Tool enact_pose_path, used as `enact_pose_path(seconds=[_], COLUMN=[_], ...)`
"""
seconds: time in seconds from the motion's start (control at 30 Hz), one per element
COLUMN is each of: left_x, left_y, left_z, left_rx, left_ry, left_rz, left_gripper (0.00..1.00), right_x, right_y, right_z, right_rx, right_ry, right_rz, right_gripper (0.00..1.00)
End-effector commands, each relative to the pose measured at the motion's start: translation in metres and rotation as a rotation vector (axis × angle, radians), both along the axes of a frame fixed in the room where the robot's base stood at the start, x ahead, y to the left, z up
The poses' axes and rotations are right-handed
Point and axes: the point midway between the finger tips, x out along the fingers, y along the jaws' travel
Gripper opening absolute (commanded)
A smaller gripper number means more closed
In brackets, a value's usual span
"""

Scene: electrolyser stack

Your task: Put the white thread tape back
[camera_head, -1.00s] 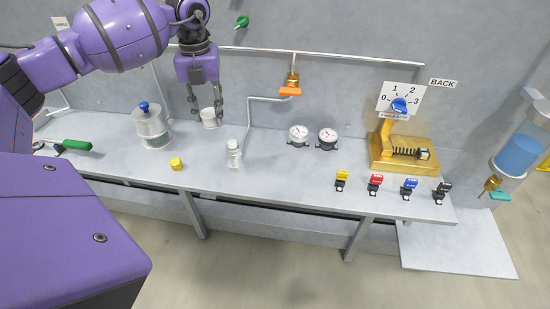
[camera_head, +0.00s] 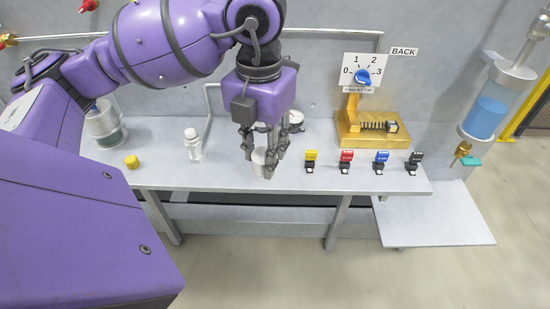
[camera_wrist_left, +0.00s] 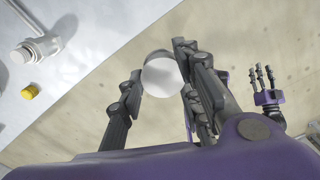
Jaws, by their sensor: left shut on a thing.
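The white thread tape (camera_head: 259,156) is a short white cylinder between the fingers of my left gripper (camera_head: 265,162). In the left wrist view the tape's round white face (camera_wrist_left: 162,76) shows between the dark fingers. My left gripper is shut on it. In the head view it overlaps the front part of the grey bench (camera_head: 225,177); in the wrist view pale floor lies behind it, so it is held up near the bench's front edge. My right gripper (camera_wrist_left: 262,78) shows at the right of the wrist view, its fingers apart and empty.
Yellow, red, blue and black clips (camera_head: 346,161) line the front edge to the right. A gold stand with a dial (camera_head: 375,140) is behind them. A lower grey shelf (camera_head: 430,215) is bare.

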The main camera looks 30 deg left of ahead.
Motion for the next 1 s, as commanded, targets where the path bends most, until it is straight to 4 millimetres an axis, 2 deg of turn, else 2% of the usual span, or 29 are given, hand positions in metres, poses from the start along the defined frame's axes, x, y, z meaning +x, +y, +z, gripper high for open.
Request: enact_pose_path(seconds=[0.3, 0.43, 0.53, 0.77, 1.0], left_x=[0.064, 0.080, 0.089, 0.098, 0.101], left_y=[0.043, 0.053, 0.059, 0.065, 0.067], left_z=[-0.038, -0.063, -0.076, -0.087, -0.120], left_rx=[-0.002, -0.002, -0.001, -0.001, -0.001], left_ry=[0.007, 0.006, 0.004, 0.003, 0.003], left_rz=[0.005, 0.003, 0.001, 0.001, 0.000], left_gripper=[0.13, 0.13, 0.13, 0.13, 0.13], right_x=[0.005, 0.002, -0.001, -0.007, -0.005], right_y=[0.001, 0.001, 0.000, -0.001, 0.000], right_z=[0.004, 0.000, -0.002, -0.004, 0.000], right_rx=[0.001, 0.000, 0.000, -0.001, -0.001], right_ry=[-0.008, 0.000, 0.008, 0.018, 0.011], right_rz=[0.005, 0.006, 0.006, 0.003, 0.003], right_gripper=[0.40, 0.40, 0.40, 0.40, 0.40])
